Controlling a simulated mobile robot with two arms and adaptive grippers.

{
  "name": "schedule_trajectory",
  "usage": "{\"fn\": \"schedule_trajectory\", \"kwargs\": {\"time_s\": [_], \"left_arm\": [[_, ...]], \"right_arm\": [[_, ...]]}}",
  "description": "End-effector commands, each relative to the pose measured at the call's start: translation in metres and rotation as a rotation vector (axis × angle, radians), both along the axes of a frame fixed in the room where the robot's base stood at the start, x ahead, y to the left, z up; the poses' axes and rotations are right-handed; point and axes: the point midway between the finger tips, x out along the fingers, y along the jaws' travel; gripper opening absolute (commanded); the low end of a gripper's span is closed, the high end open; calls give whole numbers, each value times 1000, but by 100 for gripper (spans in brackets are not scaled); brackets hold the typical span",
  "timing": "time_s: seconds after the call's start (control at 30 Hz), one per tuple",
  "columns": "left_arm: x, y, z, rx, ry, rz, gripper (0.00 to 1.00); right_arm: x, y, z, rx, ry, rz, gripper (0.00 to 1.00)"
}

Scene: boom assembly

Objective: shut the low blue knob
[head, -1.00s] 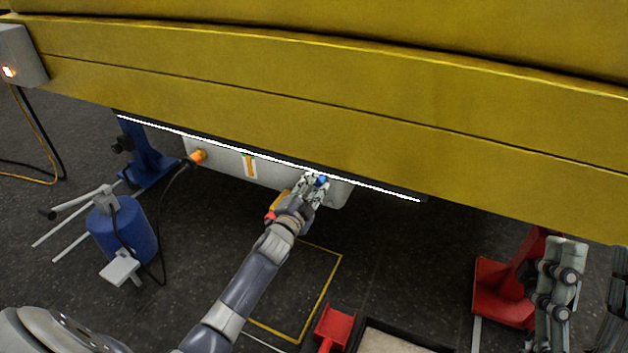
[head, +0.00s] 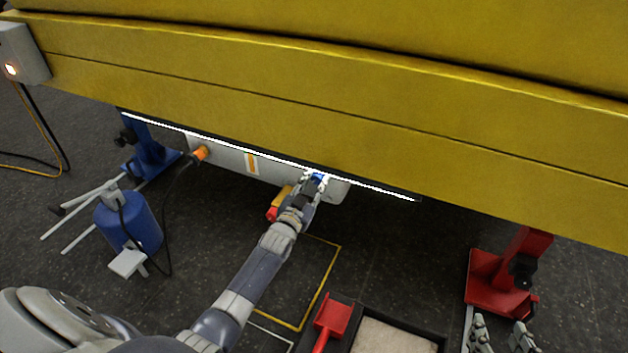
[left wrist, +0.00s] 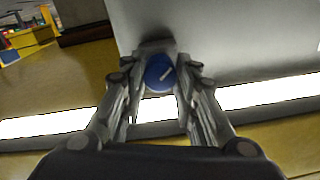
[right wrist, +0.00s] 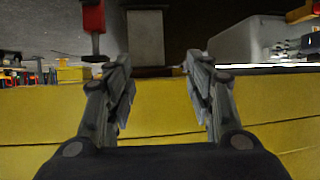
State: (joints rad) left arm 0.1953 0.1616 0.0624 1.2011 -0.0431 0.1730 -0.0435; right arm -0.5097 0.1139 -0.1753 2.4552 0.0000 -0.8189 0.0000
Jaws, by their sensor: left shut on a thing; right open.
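In the head view the knob (head: 317,178) shows only as a small blue patch between the fingers of my left gripper (head: 316,180). My right gripper (head: 500,338) is open and empty at the lower right; its spread fingers show in the right wrist view (right wrist: 160,85).
A white light strip (head: 250,154) runs along the boom's lower edge, close above my left gripper. A red stand (head: 500,285) is at right. A red scoop (head: 333,316) and a tray (head: 440,335) lie low in front.

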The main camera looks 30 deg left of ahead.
Motion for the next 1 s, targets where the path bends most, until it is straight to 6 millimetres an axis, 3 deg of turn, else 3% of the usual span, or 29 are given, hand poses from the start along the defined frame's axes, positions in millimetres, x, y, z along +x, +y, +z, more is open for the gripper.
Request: {"fn": "schedule_trajectory", "kwargs": {"time_s": [0.3, 0.73, 0.77, 0.83, 1.0], "left_arm": [[-1, 1, -2, -82, 0, 1, 4], [-1, 1, -2, -90, 0, 1, 4], [-1, 1, -2, -90, 0, 1, 32], [-1, 1, -2, -90, -1, 1, 48], [0, 0, -1, -89, -3, 0, 49]], "right_arm": [[-15, -7, -20, -28, 119, -9, 49], [-17, -8, -23, -31, 132, -10, 49], [-17, -8, -23, -31, 132, -10, 49], [-17, -8, -23, -31, 132, -10, 49], [-17, -8, -23, -31, 132, -10, 49]]}}
